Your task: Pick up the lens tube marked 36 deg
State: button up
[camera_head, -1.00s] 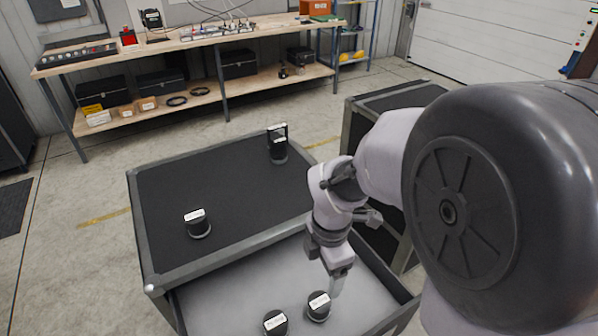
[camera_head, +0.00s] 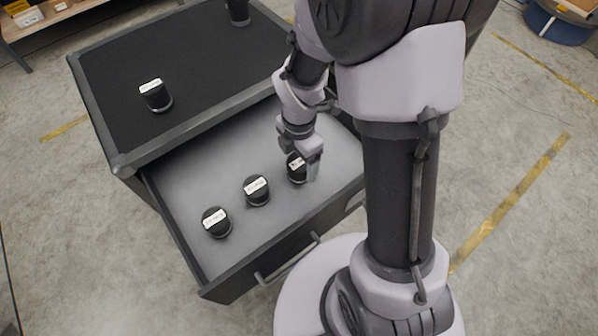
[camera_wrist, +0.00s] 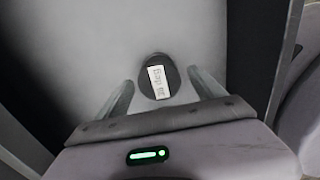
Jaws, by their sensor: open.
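Three short black lens tubes with white top labels stand in the open drawer: a left one (camera_head: 217,222), a middle one (camera_head: 256,190) and a right one (camera_head: 296,168). My gripper (camera_head: 309,172) is at the right one and partly hides it. In the wrist view my open gripper (camera_wrist: 161,78) has a finger on each side of this tube (camera_wrist: 148,91), with gaps showing. Its label is turned over in view and seems to read 36 deg, though blurred. The other labels are too small to read.
The grey drawer (camera_head: 185,178) slides out of a black cabinet (camera_head: 200,65). On the cabinet top stand another labelled tube (camera_head: 157,97) and a dark tube (camera_head: 238,12) at the back. The drawer's front wall and handle (camera_head: 288,262) are close to my base.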

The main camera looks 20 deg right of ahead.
notch_tip(320, 180, down, 3)
jog(key=shift+w+r+b, duration=0.1)
jog(key=shift+b, duration=0.2)
jog(key=shift+r, duration=0.15)
jog(key=shift+c, duration=0.9)
jog(key=shift+r, duration=0.1)
grip_shut()
